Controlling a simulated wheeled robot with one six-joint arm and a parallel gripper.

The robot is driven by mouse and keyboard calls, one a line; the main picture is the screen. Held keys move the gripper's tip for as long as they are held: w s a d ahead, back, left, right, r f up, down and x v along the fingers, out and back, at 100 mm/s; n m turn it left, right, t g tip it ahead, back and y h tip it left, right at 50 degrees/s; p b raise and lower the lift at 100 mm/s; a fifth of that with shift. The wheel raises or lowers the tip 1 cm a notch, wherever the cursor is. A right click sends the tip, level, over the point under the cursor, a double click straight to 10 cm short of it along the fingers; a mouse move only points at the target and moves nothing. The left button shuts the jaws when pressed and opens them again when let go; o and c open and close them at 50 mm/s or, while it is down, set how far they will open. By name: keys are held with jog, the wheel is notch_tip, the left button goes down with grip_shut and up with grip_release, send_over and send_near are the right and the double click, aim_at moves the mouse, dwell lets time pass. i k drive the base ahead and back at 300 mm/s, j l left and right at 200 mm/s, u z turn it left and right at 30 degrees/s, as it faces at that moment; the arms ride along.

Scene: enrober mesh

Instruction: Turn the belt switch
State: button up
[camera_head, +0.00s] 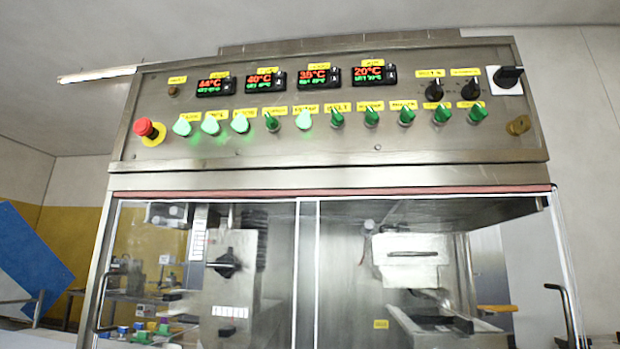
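The belt switch (337,118) is a green rotary switch in the row on the steel control panel (330,150). A yellow label above it (338,107) seems to read BELT. The switch is dark green and looks unlit, and its handle looks close to upright. A lit switch (304,120) sits just to its left, and an unlit one (371,117) sits to its right. My gripper is not in view, and nothing covers the belt switch.
A red emergency stop (144,127) is at the panel's left. Several temperature displays (265,83) are above the switches. Black knobs (434,91) and a main switch (507,77) are at the upper right. Clear doors (300,260) close off the machine below; space before the panel looks free.

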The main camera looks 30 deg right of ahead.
aim_at(337, 119)
jog(key=k+l+z, duration=0.15)
jog(key=k+l, duration=0.8)
jog(key=l, duration=0.1)
